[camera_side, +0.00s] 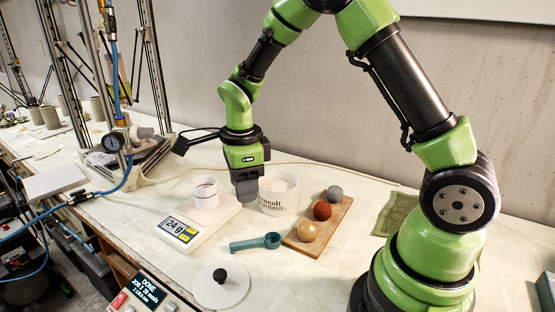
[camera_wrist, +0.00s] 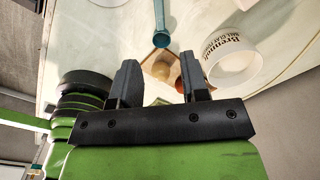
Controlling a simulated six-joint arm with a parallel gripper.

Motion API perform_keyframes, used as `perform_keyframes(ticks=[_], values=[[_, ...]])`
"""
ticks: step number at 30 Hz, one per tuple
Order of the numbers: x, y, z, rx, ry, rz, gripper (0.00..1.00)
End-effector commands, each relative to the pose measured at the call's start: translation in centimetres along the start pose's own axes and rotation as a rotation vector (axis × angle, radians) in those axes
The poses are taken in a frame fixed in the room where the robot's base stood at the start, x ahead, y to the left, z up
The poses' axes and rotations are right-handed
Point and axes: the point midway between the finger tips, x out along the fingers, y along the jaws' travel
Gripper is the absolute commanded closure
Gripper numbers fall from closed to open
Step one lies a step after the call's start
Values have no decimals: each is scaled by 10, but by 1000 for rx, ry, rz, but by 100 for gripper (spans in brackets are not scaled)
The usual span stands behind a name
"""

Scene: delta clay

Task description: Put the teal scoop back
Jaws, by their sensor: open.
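The teal scoop (camera_side: 255,243) lies on the cloth-covered table, in front of the scale and left of the wooden board. Its bowl end points right, toward the board. The scoop (camera_wrist: 161,30) also shows at the top middle of the wrist view, beyond my fingertips. A white tub (camera_side: 279,193) with dark lettering stands open behind the scoop; the wrist view shows this tub (camera_wrist: 231,62) on the right. My gripper (camera_side: 248,198) is above the table beside the tub, pointing down. Its fingers (camera_wrist: 159,68) are apart, with nothing held between them.
A scale (camera_side: 213,225) reading 24 g carries a white cup (camera_side: 205,193). The wooden board (camera_side: 330,225) holds grey, red-brown and tan balls. A round white lid (camera_side: 219,292) with a black knob lies in front. A green cloth (camera_side: 397,215) lies right. A blue hose runs left.

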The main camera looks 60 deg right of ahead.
Motion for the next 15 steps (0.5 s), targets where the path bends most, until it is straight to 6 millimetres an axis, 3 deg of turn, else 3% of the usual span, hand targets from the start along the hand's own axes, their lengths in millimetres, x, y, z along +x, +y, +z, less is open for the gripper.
perform_keyframes(ticks=[5, 9, 15], values=[[-70, 22, -9, -386, -97, -113, 59], [-118, 54, -25, -774, -146, -247, 59], [-159, 106, -54, -1311, -137, -482, 59]])
